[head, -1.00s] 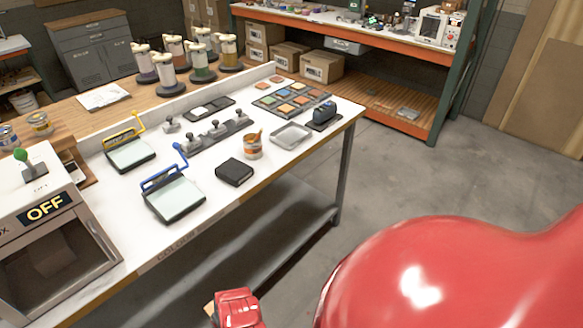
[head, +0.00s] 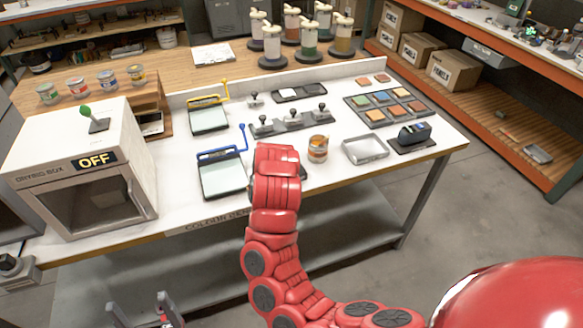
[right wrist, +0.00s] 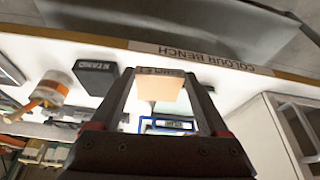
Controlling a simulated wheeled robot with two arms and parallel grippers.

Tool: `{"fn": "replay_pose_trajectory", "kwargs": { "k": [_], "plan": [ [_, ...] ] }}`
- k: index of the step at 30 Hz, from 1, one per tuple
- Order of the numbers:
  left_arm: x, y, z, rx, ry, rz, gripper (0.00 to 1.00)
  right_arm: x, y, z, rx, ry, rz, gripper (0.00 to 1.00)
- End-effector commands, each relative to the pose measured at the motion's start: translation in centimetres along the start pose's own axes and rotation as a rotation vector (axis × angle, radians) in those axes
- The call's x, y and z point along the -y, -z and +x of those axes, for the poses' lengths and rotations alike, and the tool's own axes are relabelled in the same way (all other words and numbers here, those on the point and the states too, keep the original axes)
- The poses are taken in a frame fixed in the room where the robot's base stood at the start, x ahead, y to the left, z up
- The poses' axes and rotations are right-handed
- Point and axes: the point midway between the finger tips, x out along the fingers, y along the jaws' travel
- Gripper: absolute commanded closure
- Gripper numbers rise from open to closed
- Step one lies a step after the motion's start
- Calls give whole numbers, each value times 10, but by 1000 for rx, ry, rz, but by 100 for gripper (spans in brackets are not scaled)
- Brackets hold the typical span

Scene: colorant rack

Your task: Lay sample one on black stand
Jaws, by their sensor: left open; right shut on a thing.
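My right gripper (right wrist: 160,76) is shut on a flat tan-orange piece (right wrist: 158,91), held between its fingertips above the bench; its label is too blurred to read, so I cannot tell if it is sample one. A low black block with a pale label, apparently the black stand (right wrist: 96,76), lies on the white bench just left of the fingers in the right wrist view. In the head view my right arm hides most of it; only a dark edge (head: 303,173) shows. The right fingertips are hidden there. My left gripper (head: 144,312) is open and empty at the bottom, off the bench.
A blue-handled pad (head: 222,178) and a yellow-handled pad (head: 208,119) lie left of my right arm. An orange-and-white can (head: 318,148), a metal tray (head: 365,149) and a palette of coloured tiles (head: 390,107) stand to the right. A box marked OFF (head: 80,160) fills the left end.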

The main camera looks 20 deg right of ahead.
Motion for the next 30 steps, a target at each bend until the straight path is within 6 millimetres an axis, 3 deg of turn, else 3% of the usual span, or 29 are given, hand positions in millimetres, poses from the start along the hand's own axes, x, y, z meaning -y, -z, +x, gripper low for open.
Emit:
{"fn": "replay_pose_trajectory", "kwargs": {
  "k": [4, 12, 16, 22, 30],
  "plan": [
    [0, 0, -2, 0, 0, 0, 16, -26, 12, 6, 7, -6, 2, 75],
    [-2, -5, -29, 0, 0, 0, 16, -94, 46, 32, 6, -8, 3, 75],
    [0, -1, -9, -1, 0, 0, 16, -114, 60, 31, 7, -2, 3, 75],
    [0, 0, -2, 0, 0, 0, 16, -131, 70, 40, 7, 0, -1, 75],
    [0, 2, 13, 0, 0, 0, 16, -134, 65, 54, 10, 4, 1, 75]
  ]
}}
